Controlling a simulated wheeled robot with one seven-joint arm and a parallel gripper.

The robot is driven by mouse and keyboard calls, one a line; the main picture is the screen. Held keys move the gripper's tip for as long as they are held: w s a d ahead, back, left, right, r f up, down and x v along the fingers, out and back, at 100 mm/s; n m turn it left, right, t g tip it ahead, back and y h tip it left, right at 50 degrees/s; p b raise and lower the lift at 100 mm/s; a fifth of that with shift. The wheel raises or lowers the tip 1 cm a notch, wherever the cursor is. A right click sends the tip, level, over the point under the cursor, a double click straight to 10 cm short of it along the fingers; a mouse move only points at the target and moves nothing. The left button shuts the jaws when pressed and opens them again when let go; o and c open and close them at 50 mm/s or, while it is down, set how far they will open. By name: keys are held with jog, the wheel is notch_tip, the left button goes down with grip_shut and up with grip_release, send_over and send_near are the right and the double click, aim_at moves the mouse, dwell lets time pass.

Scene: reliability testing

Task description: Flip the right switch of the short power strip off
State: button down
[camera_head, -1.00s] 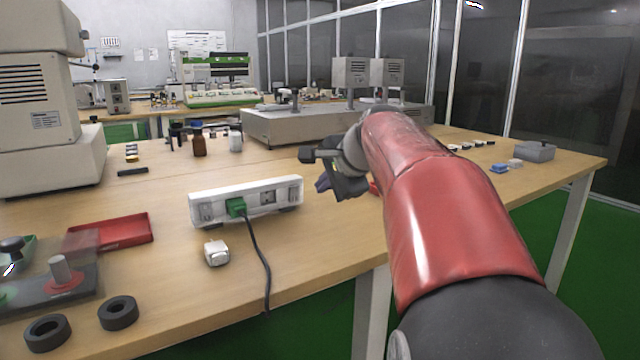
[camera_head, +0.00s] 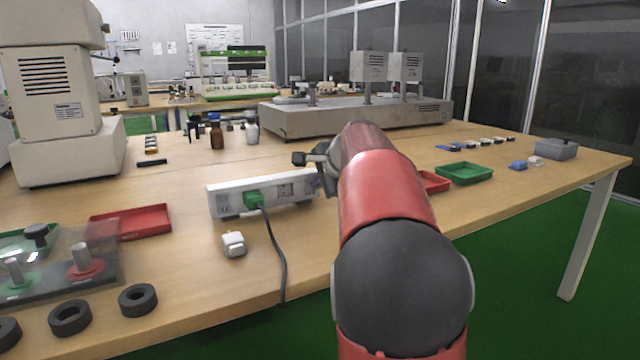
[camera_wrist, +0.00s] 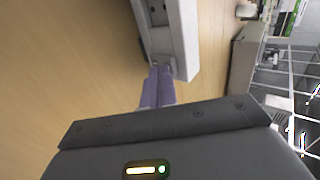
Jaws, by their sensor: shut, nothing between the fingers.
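The short white power strip (camera_head: 232,204) stands on the wooden bench, with a green plug (camera_head: 254,199) in its left part and a socket showing right of the plug. My gripper (camera_head: 317,184) is at the strip's right end, partly hidden behind my red arm. In the wrist view, the strip (camera_wrist: 183,35) enters from the top. My purple fingers (camera_wrist: 160,70) are shut together and empty, with their tips right at the strip's near end. I cannot tell whether they touch. The right switch is not clear in either view.
A black cord (camera_head: 279,255) runs from the plug over the bench's front edge. A small white block (camera_head: 233,244) lies before the strip. A red tray (camera_head: 132,222) is at left, a green tray (camera_head: 464,173) at right. A long grey machine (camera_head: 300,120) stands behind.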

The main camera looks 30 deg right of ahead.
jog(key=shift+r, duration=0.1)
jog(key=shift+w+r+p, duration=0.2)
jog(key=shift+r+p, duration=0.1)
jog(key=shift+p, duration=0.9)
jog(key=shift+f+g, duration=0.3)
jog(key=shift+f, duration=0.05)
jog(key=shift+r, duration=0.1)
jog(key=shift+r+p, duration=0.7)
jog(key=shift+r, duration=0.1)
